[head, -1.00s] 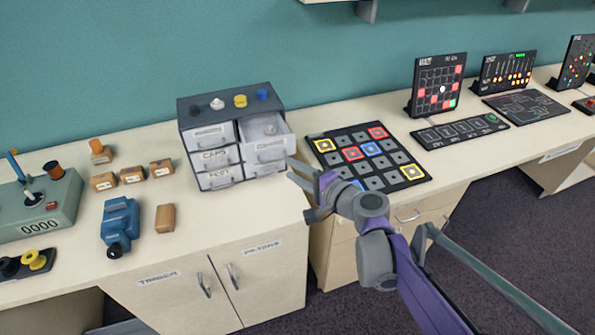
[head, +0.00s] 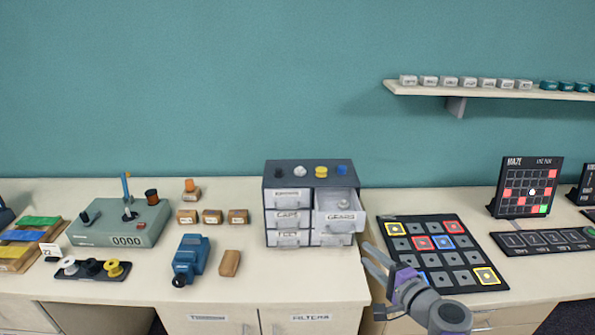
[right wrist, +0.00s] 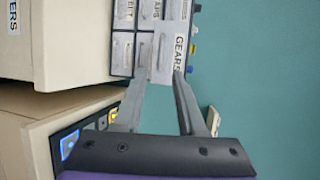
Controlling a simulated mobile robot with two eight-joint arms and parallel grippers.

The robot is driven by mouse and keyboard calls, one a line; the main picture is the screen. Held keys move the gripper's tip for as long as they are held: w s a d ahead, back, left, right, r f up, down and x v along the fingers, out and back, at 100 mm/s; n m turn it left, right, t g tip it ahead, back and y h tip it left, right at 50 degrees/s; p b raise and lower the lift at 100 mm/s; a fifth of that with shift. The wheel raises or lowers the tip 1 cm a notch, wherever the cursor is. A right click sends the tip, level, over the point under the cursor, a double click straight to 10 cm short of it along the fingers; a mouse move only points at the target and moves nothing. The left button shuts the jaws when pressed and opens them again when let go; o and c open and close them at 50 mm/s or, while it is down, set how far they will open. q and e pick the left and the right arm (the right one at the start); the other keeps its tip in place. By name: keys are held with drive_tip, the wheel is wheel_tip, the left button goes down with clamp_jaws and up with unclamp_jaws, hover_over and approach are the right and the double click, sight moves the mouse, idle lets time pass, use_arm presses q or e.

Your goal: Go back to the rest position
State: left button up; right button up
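My right gripper (head: 370,257) is in the lower right of the head view, in front of the gap between the drawer cabinet and the tile board. In the right wrist view its two fingers (right wrist: 163,78) are apart with nothing between them. The grey drawer cabinet (head: 289,168) stands on the counter; its upper right drawer, labelled GEARS (head: 341,217), is pulled out. The gripper is apart from it, to its lower right. The drawer also shows beyond the fingertips in the right wrist view (right wrist: 166,62). My left gripper is not in view.
The black tile board (head: 432,259) lies right of the gripper, with the maze panel (head: 526,187) behind. A blue tool (head: 190,259), a tan block (head: 230,263) and a grey-green counter box (head: 120,227) stand left. A wall shelf (head: 490,91) hangs above right.

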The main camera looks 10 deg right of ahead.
drive_tip(key=s+a+f+n+g+y, duration=0.1)
drive_tip(key=s+a+f+n+g, duration=0.25)
drive_tip(key=a+n, duration=0.2)
drive_tip(key=s+a+f+n+g, duration=0.3)
drive_tip(key=s+a+f+n, duration=0.15)
drive_tip(key=a, duration=0.25)
drive_tip(key=s+d+f+n+g+h, duration=0.1)
drive_tip(key=s+f+n+g+h, duration=0.2)
drive_tip(key=s, duration=0.7)
wheel_tip(320, 180, down, 2)
drive_tip(key=n+h, duration=0.1)
drive_tip(key=n, duration=0.2)
drive_tip(key=shift+d+n, duration=0.2)
drive_tip(key=shift+n, duration=0.2)
